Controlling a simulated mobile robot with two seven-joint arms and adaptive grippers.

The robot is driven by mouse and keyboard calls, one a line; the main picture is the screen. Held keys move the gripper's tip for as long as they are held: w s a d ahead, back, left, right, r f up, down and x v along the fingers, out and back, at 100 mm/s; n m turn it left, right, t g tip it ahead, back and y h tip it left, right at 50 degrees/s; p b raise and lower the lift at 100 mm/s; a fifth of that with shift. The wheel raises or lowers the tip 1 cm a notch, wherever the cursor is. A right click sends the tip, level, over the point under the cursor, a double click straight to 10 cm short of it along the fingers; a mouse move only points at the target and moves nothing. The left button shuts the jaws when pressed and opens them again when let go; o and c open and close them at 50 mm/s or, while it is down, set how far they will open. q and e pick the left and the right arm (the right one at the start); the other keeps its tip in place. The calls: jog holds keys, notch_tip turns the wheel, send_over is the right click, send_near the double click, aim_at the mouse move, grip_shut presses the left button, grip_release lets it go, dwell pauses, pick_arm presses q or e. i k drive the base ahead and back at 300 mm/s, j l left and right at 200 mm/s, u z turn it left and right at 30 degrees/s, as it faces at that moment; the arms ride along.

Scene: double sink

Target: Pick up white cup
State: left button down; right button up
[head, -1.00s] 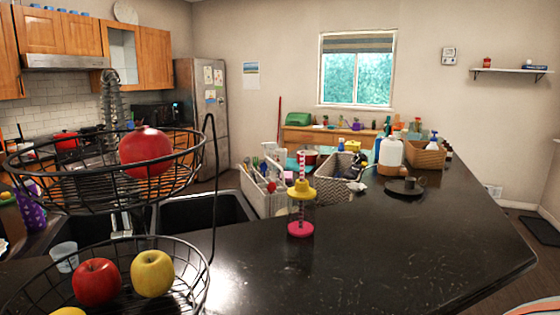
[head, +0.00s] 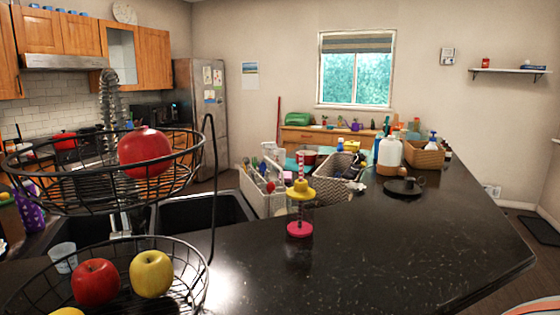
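A small whitish, translucent cup (head: 64,257) stands at the lower left, by the sink edge. It is seen partly through the wires of the lower fruit basket, and I cannot tell for sure that it is the white cup. No other clearly white cup shows. Neither of my grippers is in view.
The sink (head: 205,212) lies behind.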

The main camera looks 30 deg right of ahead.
aim_at(279, 155)
jog(key=k+l+z, duration=0.1)
jog(key=z, duration=0.35)
jog(key=k+l+z, duration=0.1)
jog(key=z, duration=0.3)
jog(key=k+l+z, duration=0.1)
jog(key=l+z, duration=0.15)
jog(key=z, duration=0.2)
jog(key=l+z, duration=0.2)
jog(key=z, duration=0.25)
jog(key=l+z, duration=0.25)
jog(key=z, duration=0.2)
jog(key=l+z, duration=0.2)
jog(key=z, duration=0.2)
jog(key=i+l+z, duration=0.35)
jog(key=z, duration=0.15)
jog(key=i+l+z, duration=0.25)
jog(key=i+z, duration=0.2)
jog(key=i+u, duration=0.3)
jog(key=i, duration=0.35)
jog(key=i+u, duration=0.3)
jog(key=i, duration=0.35)
jog(key=i+u, duration=0.35)
jog(key=i, duration=0.3)
jog(key=i+l+u, duration=0.15)
jog(key=i+u, duration=0.2)
jog(key=i, duration=0.3)
jog(key=i+u, duration=0.35)
jog(key=i, duration=2.6)
